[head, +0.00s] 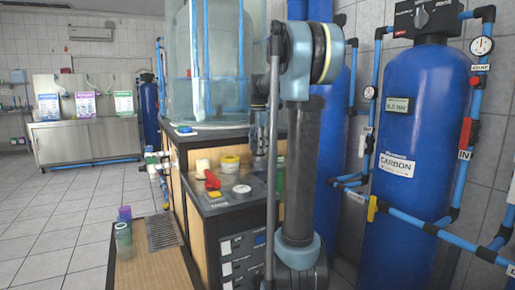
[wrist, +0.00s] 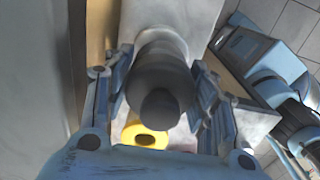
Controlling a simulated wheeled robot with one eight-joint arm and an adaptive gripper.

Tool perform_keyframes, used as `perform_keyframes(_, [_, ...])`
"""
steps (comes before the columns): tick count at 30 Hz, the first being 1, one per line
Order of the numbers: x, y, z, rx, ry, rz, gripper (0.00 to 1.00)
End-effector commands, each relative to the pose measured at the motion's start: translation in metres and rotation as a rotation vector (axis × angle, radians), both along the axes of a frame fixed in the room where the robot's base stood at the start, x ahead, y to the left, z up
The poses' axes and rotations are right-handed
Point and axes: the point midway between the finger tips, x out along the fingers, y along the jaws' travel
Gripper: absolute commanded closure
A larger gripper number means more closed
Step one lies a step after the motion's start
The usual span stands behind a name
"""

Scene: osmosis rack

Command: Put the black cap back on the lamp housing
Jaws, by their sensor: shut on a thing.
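In the wrist view my gripper (wrist: 163,80) has one finger on each side of the black cap (wrist: 160,75) and is shut on it. The cap is dark and rounded, its knob-like end facing the camera. Directly beyond it is a pale, round cylinder end (wrist: 163,33), which looks like the lamp housing. The cap lines up roughly with it, but I cannot tell whether they touch or how far the cap is seated. In the head view my gripper (head: 259,140) is partly hidden behind my arm, above the counter; the cap and housing cannot be made out there.
A yellow ring-shaped object (wrist: 145,136) shows below the cap. The counter (head: 225,205) holds a yellow-lidded jar (head: 230,163), a red-handled item (head: 212,180) and a white disc (head: 241,189). A large clear tank (head: 215,70) stands behind. Blue tanks (head: 410,150) and pipes are right.

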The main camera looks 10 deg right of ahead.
Motion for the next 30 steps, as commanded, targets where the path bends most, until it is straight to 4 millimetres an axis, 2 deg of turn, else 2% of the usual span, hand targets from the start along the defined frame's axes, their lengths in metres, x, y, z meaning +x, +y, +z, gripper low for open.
perform_keyframes(12, [0.000,0.000,-0.013,0.000,0.000,0.000,0.71])
perform_keyframes(30, [0.000,0.000,-0.017,0.000,0.000,0.000,0.71])
